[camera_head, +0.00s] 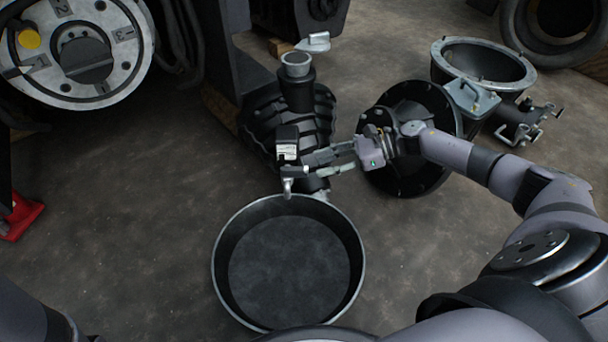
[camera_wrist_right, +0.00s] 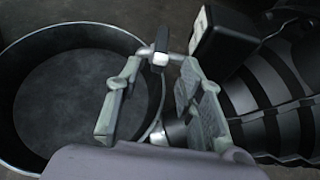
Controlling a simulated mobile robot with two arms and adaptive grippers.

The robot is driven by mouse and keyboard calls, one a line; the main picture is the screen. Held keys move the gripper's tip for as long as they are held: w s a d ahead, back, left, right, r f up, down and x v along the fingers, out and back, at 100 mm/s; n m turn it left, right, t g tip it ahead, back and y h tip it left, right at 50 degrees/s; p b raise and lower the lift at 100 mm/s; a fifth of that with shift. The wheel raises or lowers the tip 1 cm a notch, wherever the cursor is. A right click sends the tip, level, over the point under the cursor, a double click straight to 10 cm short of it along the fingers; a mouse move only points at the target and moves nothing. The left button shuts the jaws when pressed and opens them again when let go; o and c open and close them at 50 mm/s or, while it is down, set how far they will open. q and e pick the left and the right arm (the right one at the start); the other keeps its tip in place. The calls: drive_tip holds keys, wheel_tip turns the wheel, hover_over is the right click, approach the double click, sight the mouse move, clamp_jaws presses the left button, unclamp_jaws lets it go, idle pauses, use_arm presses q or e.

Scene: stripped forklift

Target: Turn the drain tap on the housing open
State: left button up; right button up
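The black ribbed housing (camera_head: 262,118) stands in the middle of the head view, and its ribs fill the right of the right wrist view (camera_wrist_right: 265,85). The small silver drain tap (camera_head: 289,183) is low on its near side, over the pan's far edge. In the right wrist view the tap (camera_wrist_right: 160,58) shows a dark handle and lies between and just beyond the fingertips. My right gripper (camera_head: 310,166) is open and empty, reaching in from the right; both fingers show in the wrist view (camera_wrist_right: 160,72). I cannot tell whether they touch the tap. My left gripper is out of view.
A round drain pan (camera_head: 216,262) stands on the floor below the tap. A black box with a white label (camera_head: 287,142) sits just above the tap. A black flanged drum (camera_head: 425,174) stands to the right, under my right forearm.

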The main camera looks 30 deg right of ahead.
sight(304, 168)
drive_tip(key=b+x, duration=0.2)
drive_tip(key=x, duration=0.4)
drive_tip(key=shift+w+a, duration=0.1)
drive_tip(key=shift+a, duration=0.1)
clamp_jaws()
